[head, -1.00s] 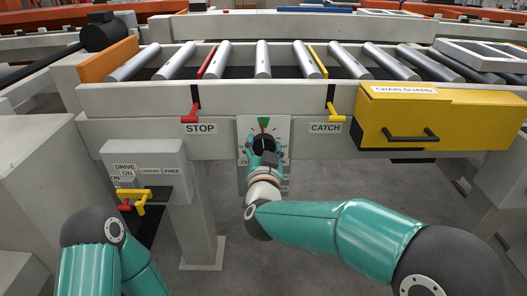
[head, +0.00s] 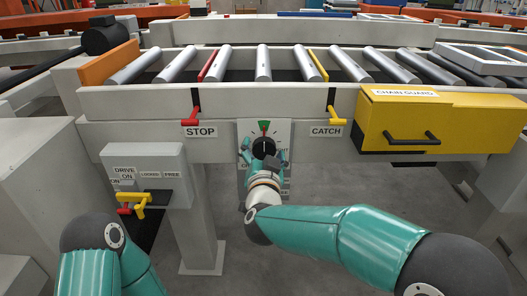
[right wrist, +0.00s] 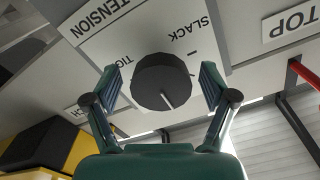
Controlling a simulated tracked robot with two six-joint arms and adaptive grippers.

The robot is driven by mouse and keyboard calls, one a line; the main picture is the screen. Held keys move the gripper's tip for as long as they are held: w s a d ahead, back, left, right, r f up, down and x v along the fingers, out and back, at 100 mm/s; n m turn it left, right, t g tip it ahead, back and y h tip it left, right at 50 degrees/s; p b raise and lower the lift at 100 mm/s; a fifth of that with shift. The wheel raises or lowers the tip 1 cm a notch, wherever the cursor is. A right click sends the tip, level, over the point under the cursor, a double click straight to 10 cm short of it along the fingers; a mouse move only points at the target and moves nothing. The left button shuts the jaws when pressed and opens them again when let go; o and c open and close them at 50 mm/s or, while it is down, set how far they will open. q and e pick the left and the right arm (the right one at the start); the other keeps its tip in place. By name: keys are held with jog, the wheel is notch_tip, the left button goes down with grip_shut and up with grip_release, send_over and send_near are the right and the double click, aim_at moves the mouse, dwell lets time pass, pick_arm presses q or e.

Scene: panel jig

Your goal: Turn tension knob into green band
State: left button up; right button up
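The tension knob (head: 263,146) is a round black knob on a white plate (head: 281,130) below the rollers. The green band (head: 264,127) shows on the plate just above it. In the right wrist view the knob (right wrist: 161,82) is seen close, with a pale pointer line on its face, and the plate reads TENSION and SLACK. My right gripper (head: 263,154) is open around the knob, one finger on each side. In the right wrist view a gap shows between each finger of the gripper (right wrist: 161,78) and the knob. My left gripper is out of view.
A red STOP lever (head: 192,122) is left of the plate and a yellow CATCH lever (head: 336,121) right of it. A yellow chain guard (head: 465,120) juts out at right. A drive box (head: 145,160) with levers stands at left.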

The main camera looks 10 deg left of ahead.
jog(key=shift+s+r, duration=0.1)
jog(key=s+d, duration=0.1)
jog(key=s, duration=1)
jog(key=shift+s+d, duration=0.25)
jog(key=shift+s, duration=0.1)
